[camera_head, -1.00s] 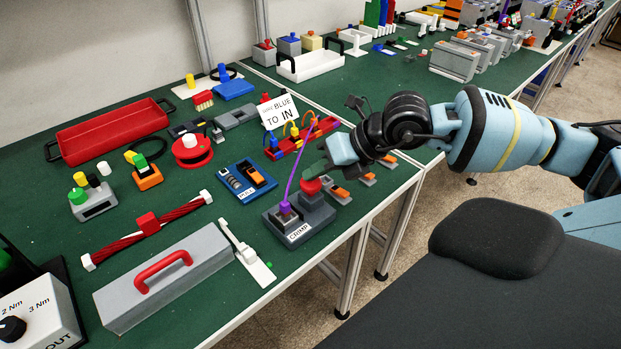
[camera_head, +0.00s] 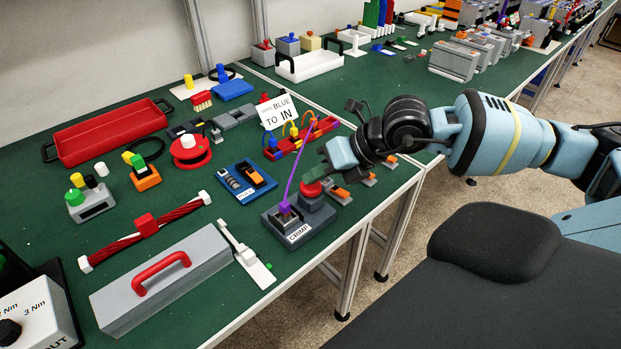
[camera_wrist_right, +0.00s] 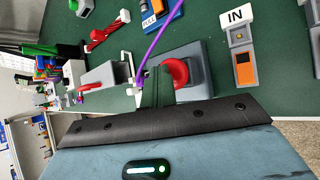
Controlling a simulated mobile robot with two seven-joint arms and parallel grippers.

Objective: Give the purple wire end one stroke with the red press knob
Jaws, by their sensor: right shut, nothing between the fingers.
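The grey crimp press (camera_head: 300,234), labelled CRIMP, stands near the front edge of the green bench. Its round red press knob (camera_head: 312,190) sits on the rear right part; it also shows in the wrist view (camera_wrist_right: 179,71). The purple wire (camera_head: 290,178) arches down to the press, and its purple end (camera_head: 284,208) sits upright in the dark socket beside the knob. My right gripper (camera_head: 314,174) is shut and empty, its green fingertips just above the knob. I cannot tell whether they touch it. The wrist view shows the fingers (camera_wrist_right: 156,88) partly covering the knob. My left gripper is not in view.
A grey toolbox with a red handle (camera_head: 160,272) and a white tool (camera_head: 244,254) lie left of the press. A blue tray (camera_head: 246,184) and a terminal row with coloured loops (camera_head: 300,138) are behind it. Small orange-topped pieces (camera_head: 368,179) lie right, near the bench edge.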

